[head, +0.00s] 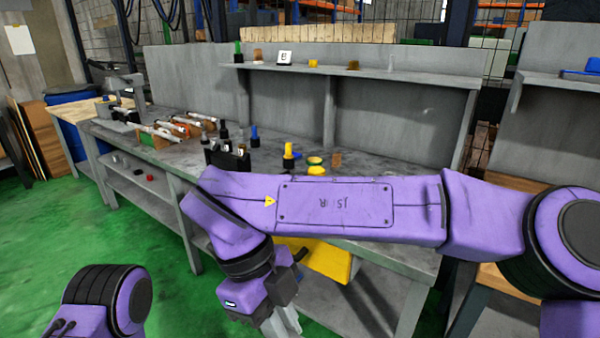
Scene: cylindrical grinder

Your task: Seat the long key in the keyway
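I cannot make out the long key or the keyway in the head view. Small parts and tools stand on the grey workbench (390,170), but they are too small to identify as either. My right arm comes in from the right and crosses in front of the bench. My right gripper (282,322) hangs down at the bottom edge, in front of the bench, with its fingertips partly cut off. I cannot tell whether it is open or holds anything. Part of my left arm shows at the bottom left; its gripper is out of view.
A black holder (228,160) with upright tools stands on the bench, near a yellow bottle (289,156). Long cylindrical pieces (165,130) lie farther left. A shelf (370,72) carries small items. A yellow bin (325,262) sits partly behind my arm. Green floor (110,235) is clear at left.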

